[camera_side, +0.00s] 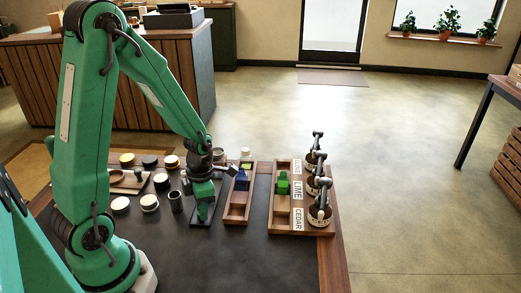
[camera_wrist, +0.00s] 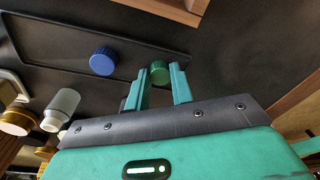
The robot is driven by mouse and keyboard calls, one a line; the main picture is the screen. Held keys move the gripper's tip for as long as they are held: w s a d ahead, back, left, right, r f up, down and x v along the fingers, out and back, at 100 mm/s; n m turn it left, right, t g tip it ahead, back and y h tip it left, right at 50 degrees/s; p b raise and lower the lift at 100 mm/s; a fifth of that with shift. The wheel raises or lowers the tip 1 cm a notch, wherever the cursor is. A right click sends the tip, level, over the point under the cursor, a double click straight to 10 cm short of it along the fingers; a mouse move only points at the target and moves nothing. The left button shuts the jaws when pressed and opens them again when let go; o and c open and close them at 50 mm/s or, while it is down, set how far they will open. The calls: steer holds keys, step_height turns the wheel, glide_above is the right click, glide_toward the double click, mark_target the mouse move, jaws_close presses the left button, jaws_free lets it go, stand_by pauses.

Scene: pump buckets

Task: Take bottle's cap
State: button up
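In the side view my gripper (camera_side: 203,211) points down low over the dark tray, left of the wooden trays. A small white bottle-like thing (camera_wrist: 61,108) shows at left in the wrist view; I cannot tell which bottle is meant.
A narrow wooden tray (camera_side: 237,216) holds a blue item (camera_side: 242,180). A wider wooden rack (camera_side: 283,229) holds a green item (camera_side: 283,184) and pump buckets (camera_side: 320,215) labelled CLOVE, LIME and CEDAR. Several jars (camera_side: 149,202) stand left. The front table (camera_side: 250,265) is clear.

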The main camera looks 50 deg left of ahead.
steer(key=shift+r, duration=0.15)
steer(key=shift+r, duration=2.85)
